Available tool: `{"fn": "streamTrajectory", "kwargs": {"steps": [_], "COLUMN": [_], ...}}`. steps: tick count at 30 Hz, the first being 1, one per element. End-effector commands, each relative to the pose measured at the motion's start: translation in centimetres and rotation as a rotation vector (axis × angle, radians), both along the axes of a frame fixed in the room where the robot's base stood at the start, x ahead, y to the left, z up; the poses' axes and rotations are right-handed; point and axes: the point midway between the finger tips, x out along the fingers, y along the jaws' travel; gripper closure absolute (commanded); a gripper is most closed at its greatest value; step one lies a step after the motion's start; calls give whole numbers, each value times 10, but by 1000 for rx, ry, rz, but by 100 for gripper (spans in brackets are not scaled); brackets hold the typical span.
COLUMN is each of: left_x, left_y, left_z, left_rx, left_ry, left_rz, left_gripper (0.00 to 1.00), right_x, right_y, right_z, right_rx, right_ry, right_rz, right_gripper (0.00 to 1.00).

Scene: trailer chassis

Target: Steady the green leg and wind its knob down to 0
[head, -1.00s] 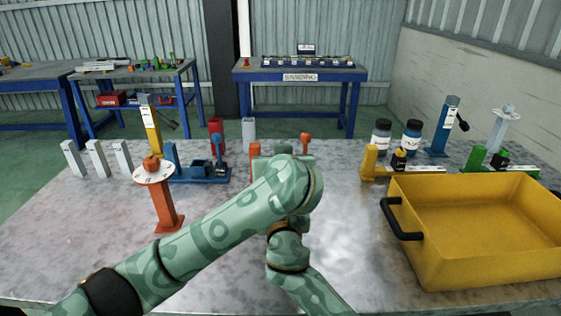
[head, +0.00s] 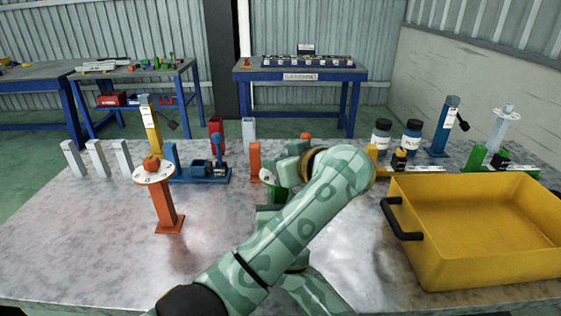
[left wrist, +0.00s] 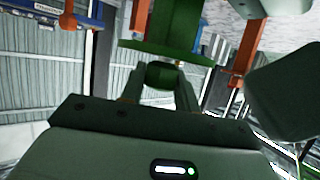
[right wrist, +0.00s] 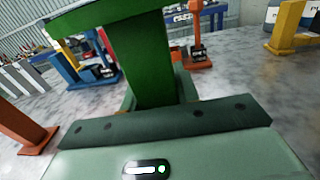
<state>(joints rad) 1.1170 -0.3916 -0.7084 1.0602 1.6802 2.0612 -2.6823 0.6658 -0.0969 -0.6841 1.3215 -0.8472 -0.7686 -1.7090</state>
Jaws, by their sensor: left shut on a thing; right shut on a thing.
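The green leg (head: 280,193) stands mid-table, partly hidden behind my arms in the head view. Its pale marked dial (head: 268,177) shows in part, but I cannot read it. In the left wrist view, my left gripper (left wrist: 160,88) is shut on the dark green knob (left wrist: 163,75), beyond which lie the leg's plate (left wrist: 165,50) and post. In the right wrist view, the green post (right wrist: 142,60) rises between the fingers of my right gripper (right wrist: 155,95), which is shut on it below the plate.
An orange leg (head: 165,205) with a dial stands to the left. A yellow tray (head: 470,280) with a black handle fills the right. The front-left table is clear.

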Motion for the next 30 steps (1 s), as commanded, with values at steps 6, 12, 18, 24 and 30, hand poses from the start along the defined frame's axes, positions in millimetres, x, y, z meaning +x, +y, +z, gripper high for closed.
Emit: {"fn": "streamTrajectory", "kwargs": {"steps": [6,12,18,24,30], "left_x": [-1,-1,-2,-2,-1], "left_y": [-4,-2,-2,-2,-1], "left_z": [2,2,2,2,2], "left_rx": [6,5,2,2,3], "left_ry": [-1,-5,-5,-6,-4], "left_rz": [80,120,126,125,127], "left_gripper": [91,91,91,91,47], "right_x": [-1,-1,-1,0,0], "right_y": [1,1,1,1,1], "right_z": [-2,-2,-2,-2,-2], "right_rx": [-4,-3,-3,-2,-2], "right_ry": [3,4,5,5,5], "right_rz": [3,3,3,2,2], "right_gripper": [100,100,100,100,100]}}
